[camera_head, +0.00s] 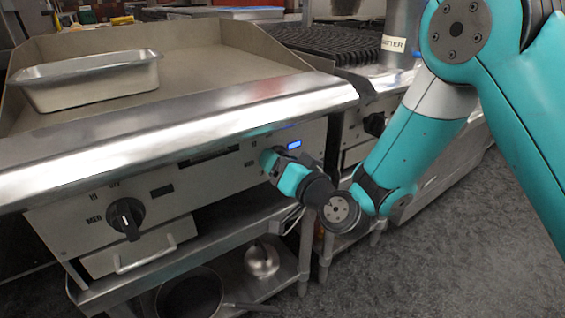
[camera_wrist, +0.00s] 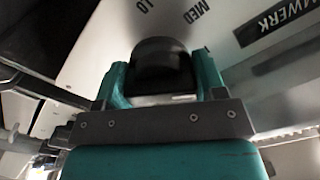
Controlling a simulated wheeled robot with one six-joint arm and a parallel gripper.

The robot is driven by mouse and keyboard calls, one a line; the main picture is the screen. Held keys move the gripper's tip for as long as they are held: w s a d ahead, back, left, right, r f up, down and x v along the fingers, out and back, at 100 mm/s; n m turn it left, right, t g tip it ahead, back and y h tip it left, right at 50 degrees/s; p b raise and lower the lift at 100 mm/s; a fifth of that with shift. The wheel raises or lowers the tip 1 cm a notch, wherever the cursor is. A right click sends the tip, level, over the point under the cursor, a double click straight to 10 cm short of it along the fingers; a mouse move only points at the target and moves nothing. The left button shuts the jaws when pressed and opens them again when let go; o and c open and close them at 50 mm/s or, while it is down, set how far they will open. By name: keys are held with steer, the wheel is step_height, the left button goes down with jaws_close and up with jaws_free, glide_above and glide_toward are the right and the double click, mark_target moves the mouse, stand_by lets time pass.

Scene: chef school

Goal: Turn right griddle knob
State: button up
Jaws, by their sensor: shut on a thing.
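The right griddle knob (camera_wrist: 160,62) is black and round. In the wrist view it sits between the two teal fingers of my gripper (camera_wrist: 161,78), which are shut on its sides. The panel marks "LO" and "MED" show beyond the knob. In the head view my gripper (camera_head: 272,163) reaches the right part of the griddle's front panel (camera_head: 215,172) and hides the right knob. The left griddle knob (camera_head: 126,216) is black and stands free on the left of the panel. The griddle (camera_head: 205,66) has a wide steel front ledge above the panel.
A metal pan (camera_head: 88,80) sits on the griddle's left. A drawer with a handle (camera_head: 145,258) is below the left knob. A lower shelf holds a dark pan (camera_head: 190,293) and a steel pot (camera_head: 262,260). A grill (camera_head: 335,45) stands to the right. Floor (camera_head: 440,255) is clear at lower right.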

steer(key=m, duration=0.5)
steer(key=shift+m, duration=0.3)
steer(key=m, duration=0.5)
steer(key=shift+w+d+m, duration=0.1)
steer(key=shift+m, duration=0.2)
steer(key=o, duration=0.9)
